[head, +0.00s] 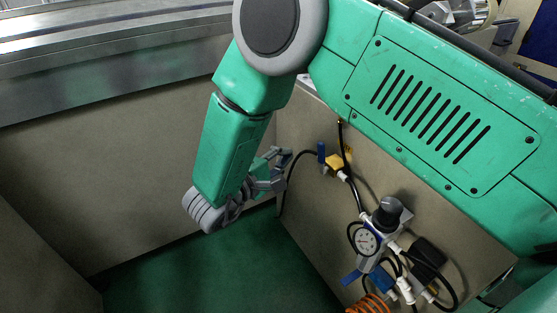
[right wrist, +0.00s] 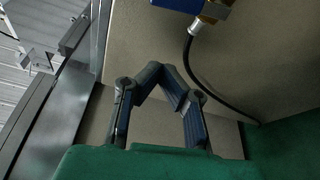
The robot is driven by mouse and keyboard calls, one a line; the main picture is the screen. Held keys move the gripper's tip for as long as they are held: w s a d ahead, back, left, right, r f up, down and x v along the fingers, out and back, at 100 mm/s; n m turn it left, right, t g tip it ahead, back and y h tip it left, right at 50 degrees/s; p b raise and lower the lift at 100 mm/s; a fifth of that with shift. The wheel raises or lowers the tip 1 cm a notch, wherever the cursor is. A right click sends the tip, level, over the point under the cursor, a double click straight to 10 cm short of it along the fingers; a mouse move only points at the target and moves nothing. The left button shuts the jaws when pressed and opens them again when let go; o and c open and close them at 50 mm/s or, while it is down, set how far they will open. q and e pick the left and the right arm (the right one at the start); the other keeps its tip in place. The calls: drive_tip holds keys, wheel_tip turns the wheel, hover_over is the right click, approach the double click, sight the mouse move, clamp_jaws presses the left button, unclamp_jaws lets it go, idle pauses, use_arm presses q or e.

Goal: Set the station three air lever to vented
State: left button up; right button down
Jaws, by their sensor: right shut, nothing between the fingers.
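In the right wrist view a blue part (right wrist: 178,4) and a brass fitting (right wrist: 214,10) show cut off at the top edge. My right gripper (head: 283,160) is shut and empty, to the left of the blue lever and apart from it. Its fingers also show in the right wrist view (right wrist: 158,75), below the fitting. A second blue lever (head: 350,278) sits under the regulator. No station number is readable. My left gripper is not in view.
A regulator with a round gauge (head: 368,242) and black knob (head: 387,212) is on the panel at lower right. An orange coiled hose (head: 370,304) hangs below. A black hose (right wrist: 205,82) loops from the fitting. The green floor (head: 225,275) is clear.

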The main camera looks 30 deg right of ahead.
sight(318, 153)
drive_tip(key=d+b, duration=0.1)
drive_tip(key=d, duration=0.2)
drive_tip(key=s+d+b, duration=0.1)
drive_tip(key=d+b, duration=0.1)
drive_tip(key=shift+s+d+r, duration=0.2)
drive_tip(key=shift+d, duration=0.2)
drive_tip(key=s+p, duration=0.1)
drive_tip(key=p, duration=0.2)
drive_tip(key=s+p, duration=0.1)
drive_tip(key=p, duration=0.2)
drive_tip(key=shift+d+r, duration=0.1)
drive_tip(key=shift+r, duration=0.15)
drive_tip(key=shift+f, duration=0.1)
